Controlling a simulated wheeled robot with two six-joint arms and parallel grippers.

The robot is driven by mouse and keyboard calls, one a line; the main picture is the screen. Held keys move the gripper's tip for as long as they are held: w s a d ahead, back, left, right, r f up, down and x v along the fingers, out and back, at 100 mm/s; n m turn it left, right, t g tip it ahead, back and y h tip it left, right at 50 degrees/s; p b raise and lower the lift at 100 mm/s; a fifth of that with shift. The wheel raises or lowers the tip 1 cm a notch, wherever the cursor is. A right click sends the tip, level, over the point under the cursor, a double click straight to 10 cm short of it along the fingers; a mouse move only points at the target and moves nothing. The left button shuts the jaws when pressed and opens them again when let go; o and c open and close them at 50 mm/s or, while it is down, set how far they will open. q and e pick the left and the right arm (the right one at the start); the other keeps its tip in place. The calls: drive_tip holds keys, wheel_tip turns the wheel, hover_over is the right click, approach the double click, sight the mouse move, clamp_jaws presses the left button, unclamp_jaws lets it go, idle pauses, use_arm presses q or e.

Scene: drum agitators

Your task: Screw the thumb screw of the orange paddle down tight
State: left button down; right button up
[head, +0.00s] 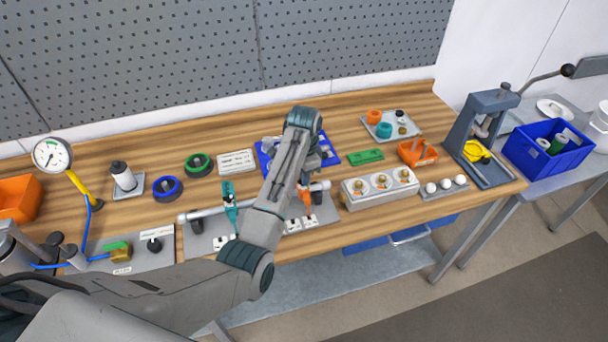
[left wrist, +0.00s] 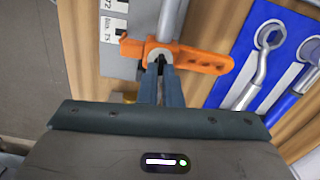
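The orange paddle (head: 308,207) sits on the grey shaft (head: 319,187) at the front of the bench, partly behind my left arm. In the left wrist view the orange paddle (left wrist: 205,62) lies across the shaft (left wrist: 170,20), its hub around it. My left gripper (left wrist: 159,68) reaches the hub with its two fingers close together. A small dark piece, seemingly the thumb screw (left wrist: 158,57), shows between the fingertips and is mostly hidden by them. How deep the screw sits cannot be seen. My right gripper is not in view.
A teal paddle (head: 230,205) stands on the shaft to the left. A blue mat with wrenches (left wrist: 268,50) lies close to the right of the orange paddle in the left wrist view. A grey block with round fittings (head: 380,188) stands to the right.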

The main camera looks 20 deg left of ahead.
use_arm(q)
drive_tip(key=shift+r+m, duration=0.1)
drive_tip(key=shift+m, duration=0.8)
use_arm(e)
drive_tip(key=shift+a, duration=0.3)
use_arm(q)
drive_tip(key=c, duration=1.6)
unclamp_jaws()
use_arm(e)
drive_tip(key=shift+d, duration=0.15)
